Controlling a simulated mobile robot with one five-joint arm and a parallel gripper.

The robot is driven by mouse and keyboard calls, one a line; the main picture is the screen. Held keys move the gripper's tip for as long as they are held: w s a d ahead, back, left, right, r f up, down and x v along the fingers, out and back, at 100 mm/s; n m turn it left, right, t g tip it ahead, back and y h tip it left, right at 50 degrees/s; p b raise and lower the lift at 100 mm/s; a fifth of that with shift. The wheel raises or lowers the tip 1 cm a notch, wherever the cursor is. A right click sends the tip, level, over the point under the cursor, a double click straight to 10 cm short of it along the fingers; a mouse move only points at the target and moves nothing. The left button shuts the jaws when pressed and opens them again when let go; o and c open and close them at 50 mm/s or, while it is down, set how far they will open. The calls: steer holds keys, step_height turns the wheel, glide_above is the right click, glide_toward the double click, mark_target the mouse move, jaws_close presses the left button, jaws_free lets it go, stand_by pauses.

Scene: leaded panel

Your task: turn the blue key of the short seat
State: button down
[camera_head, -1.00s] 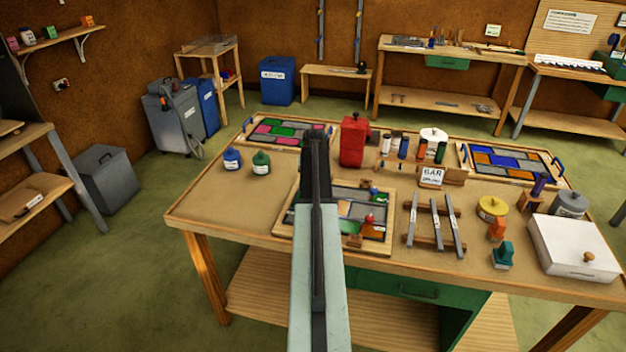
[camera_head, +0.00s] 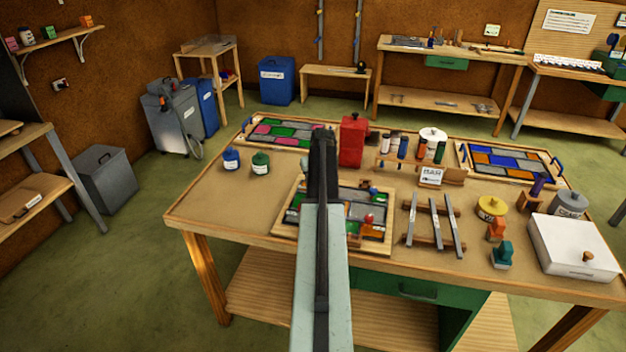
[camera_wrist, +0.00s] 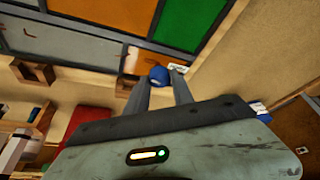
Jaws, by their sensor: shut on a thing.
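The leaded panel (camera_head: 379,241) in its pale wooden frame lies at the front middle of the table, partly behind my arm. In the wrist view its green, frosted grey and orange-brown panes (camera_wrist: 55,42) show at the top. My gripper (camera_wrist: 160,78) is shut on the blue key (camera_wrist: 157,73), a small round blue knob between the fingertips at the panel's edge. The key's lower part and its seat are hidden. In the head view my arm hides the gripper and the held key. A small blue piece (camera_head: 373,189) and a red knob (camera_head: 368,219) also show on the panel.
A red can (camera_head: 352,142) stands just behind the panel. A rack with metal bars (camera_head: 434,225) lies to its right. The table's front left is bare.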

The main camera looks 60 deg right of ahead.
steer(key=shift+s, duration=0.15)
steer(key=c, duration=1.1)
jaws_free()
steer(key=p+v, duration=0.7)
steer(key=shift+a+r, duration=0.15)
steer(key=shift+r, duration=0.2)
